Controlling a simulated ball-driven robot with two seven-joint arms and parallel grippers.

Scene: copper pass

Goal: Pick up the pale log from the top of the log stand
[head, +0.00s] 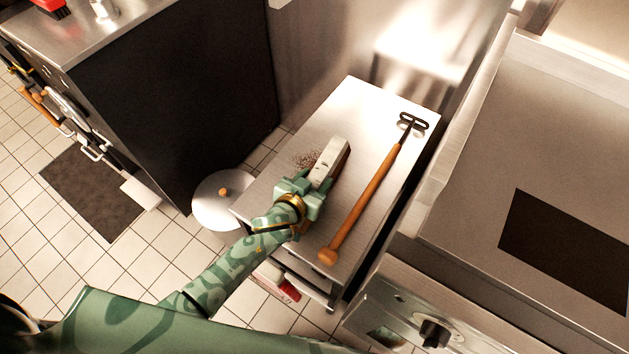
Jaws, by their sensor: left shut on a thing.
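The pale log (327,163), with a pale face and a brown edge along its right side, is over the top of the log stand (352,100), a narrow metal unit between a dark cabinet and a cooking range. My left gripper (312,182) is shut on the near end of the log. The gripper hides that end. I cannot tell whether the log touches the top or is a little above it. My right gripper is not in view.
A wooden-handled tool (370,194) with a dark looped metal head lies on the stand right of the log. Dark crumbs (305,159) lie left of the log. A round white lid (222,203) is by the stand's left side. The range (500,170) stands close on the right.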

